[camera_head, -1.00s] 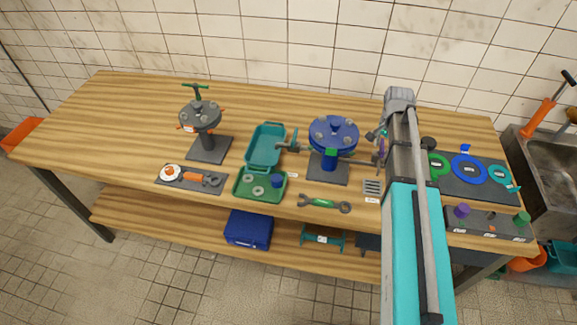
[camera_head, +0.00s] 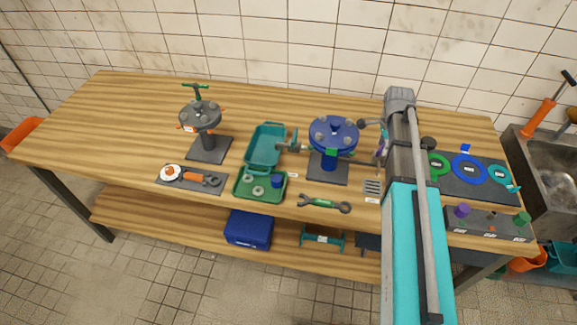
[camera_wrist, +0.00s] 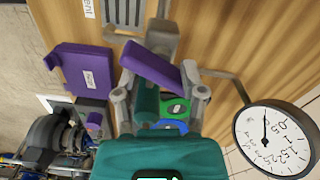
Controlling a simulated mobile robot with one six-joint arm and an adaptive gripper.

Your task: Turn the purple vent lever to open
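The purple vent lever (camera_wrist: 152,65) shows in the wrist view as a flat purple bar lying crosswise at my fingertips. In the head view only a small purple bit of it (camera_head: 384,146) shows beside my arm. My gripper (camera_wrist: 162,85) has its two grey fingers apart, one near each end of the bar. A green and a blue shape behind show through the gap between them. The right finger looks very close to the bar's end; I cannot tell if it touches. My arm hides most of the gripper in the head view.
A round white gauge (camera_wrist: 272,138) on a bent pipe stands close right of my gripper. A purple labelled plate (camera_wrist: 86,72) is at its left. The blue flanged vessel (camera_head: 333,134) stands left of my arm. A drain grate (camera_head: 372,187) and wrench (camera_head: 324,203) lie in front.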

